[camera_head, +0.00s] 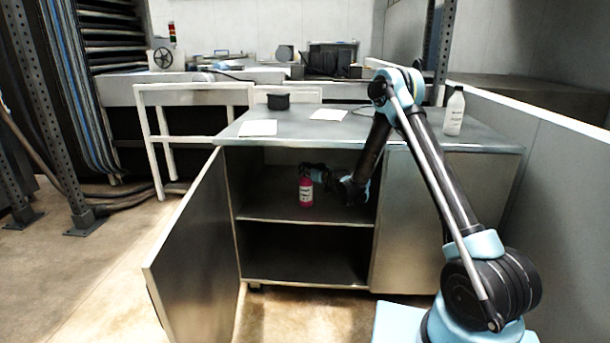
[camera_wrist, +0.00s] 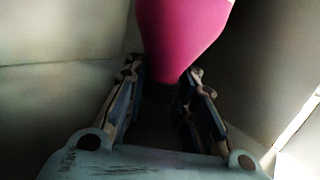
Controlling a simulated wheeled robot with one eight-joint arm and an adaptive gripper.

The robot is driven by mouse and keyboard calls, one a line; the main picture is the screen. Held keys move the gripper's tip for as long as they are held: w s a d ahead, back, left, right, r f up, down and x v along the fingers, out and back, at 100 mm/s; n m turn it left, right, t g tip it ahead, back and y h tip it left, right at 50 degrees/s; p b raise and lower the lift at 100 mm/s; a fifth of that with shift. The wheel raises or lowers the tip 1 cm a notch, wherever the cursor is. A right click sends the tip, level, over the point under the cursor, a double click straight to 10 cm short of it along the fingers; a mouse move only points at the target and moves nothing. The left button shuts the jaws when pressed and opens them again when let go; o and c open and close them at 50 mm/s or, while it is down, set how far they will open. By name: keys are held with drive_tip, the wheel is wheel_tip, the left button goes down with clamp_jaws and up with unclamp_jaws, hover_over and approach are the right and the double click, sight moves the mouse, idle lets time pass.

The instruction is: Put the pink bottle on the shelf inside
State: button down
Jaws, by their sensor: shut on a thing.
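The pink bottle (camera_head: 306,192) is upright inside the open cabinet, at the level of its middle shelf (camera_head: 290,212). Its base appears at or very near the shelf surface; I cannot tell whether it touches. My gripper (camera_head: 318,172) reaches into the cabinet from the right and is shut on the bottle near its top. In the wrist view the bottle (camera_wrist: 180,35) fills the upper middle, its narrow end between the two fingers of my gripper (camera_wrist: 165,90).
The cabinet's left door (camera_head: 190,240) stands wide open; the right door (camera_head: 410,220) is shut. The lower compartment (camera_head: 300,255) is empty. A white bottle (camera_head: 454,112), papers (camera_head: 258,128) and a black container (camera_head: 278,102) stand on the countertop. The shelf left of the bottle is clear.

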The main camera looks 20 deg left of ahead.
drive_tip(key=shift+f, duration=0.65)
drive_tip(key=c, duration=1.3)
unclamp_jaws()
drive_tip(key=shift+d, duration=0.1)
drive_tip(key=v, duration=1.2)
